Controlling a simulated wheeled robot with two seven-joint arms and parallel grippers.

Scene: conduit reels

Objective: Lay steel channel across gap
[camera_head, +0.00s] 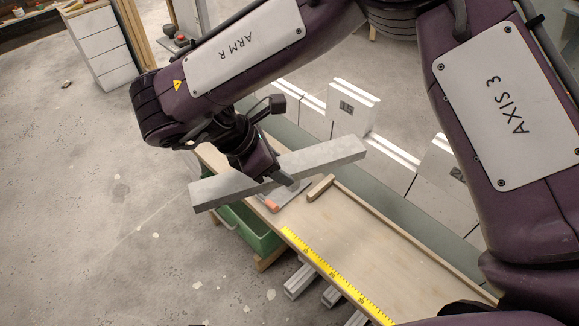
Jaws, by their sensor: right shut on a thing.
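My right gripper (280,180) is shut on a long grey steel channel (325,159) near its middle. The channel is held above the workbench (375,255), slanting from lower left to upper right. Its left end sticks out past the bench edge over the floor. White blocks with pale rails on top, one marked with a number (345,107) and another farther right (436,162), stand behind the bench, with space between them. I cannot tell which space is the gap. My left gripper is out of view.
A yellow ruler (325,268) runs along the bench's front edge. A small wooden block (320,187) and a grey, orange-marked tool (274,204) lie under the channel. A green crate (258,235) and metal profiles (300,281) are below. The left floor is mostly clear.

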